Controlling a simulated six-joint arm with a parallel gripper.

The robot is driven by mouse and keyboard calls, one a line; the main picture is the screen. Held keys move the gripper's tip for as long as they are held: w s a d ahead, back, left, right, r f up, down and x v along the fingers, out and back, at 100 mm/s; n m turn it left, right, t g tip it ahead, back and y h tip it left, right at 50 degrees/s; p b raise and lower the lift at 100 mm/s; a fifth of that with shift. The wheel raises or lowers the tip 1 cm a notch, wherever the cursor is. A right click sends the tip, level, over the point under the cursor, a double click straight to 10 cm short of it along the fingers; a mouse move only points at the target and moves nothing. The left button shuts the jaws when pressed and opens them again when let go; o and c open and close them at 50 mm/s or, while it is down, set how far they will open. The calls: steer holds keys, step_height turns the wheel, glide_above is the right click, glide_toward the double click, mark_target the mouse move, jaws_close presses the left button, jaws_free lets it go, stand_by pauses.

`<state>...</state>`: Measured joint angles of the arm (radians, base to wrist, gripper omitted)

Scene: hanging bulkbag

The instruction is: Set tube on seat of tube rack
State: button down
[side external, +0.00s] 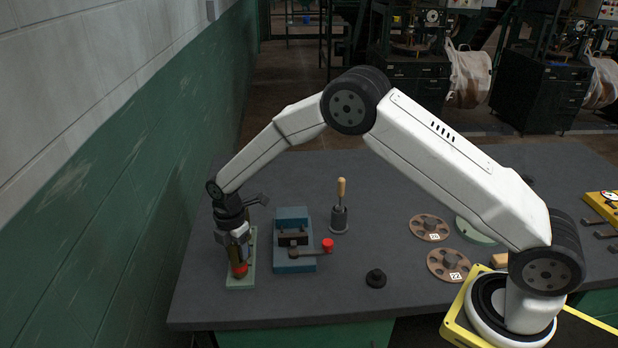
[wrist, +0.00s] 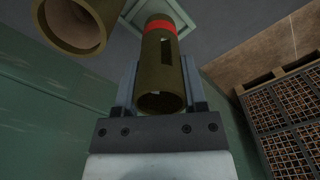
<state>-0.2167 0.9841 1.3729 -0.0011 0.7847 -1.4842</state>
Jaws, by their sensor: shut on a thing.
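My gripper (side external: 238,246) is shut on an olive tube (wrist: 160,62) with a red band (side external: 239,270) near its lower end. In the wrist view my gripper (wrist: 160,88) has one finger on each side of the tube, and the open upper end faces the camera. The tube is roughly upright over a pale green plate (side external: 249,250), likely the tube rack base, which also shows in the wrist view (wrist: 186,14). I cannot tell whether the tube touches it. A second hollow olive cylinder (wrist: 75,22) shows at the upper left of the wrist view. The seat itself is hidden.
A blue vise-like fixture (side external: 292,240) with a red-knobbed lever (side external: 327,245) stands just right of the plate. The green wall (side external: 130,200) is close on the left.

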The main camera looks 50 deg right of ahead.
steer(key=shift+f, duration=0.7)
steer(key=shift+c, duration=0.3)
jaws_free()
steer(key=shift+r, duration=0.1)
step_height(320, 180, up, 7)
stand_by(1.3)
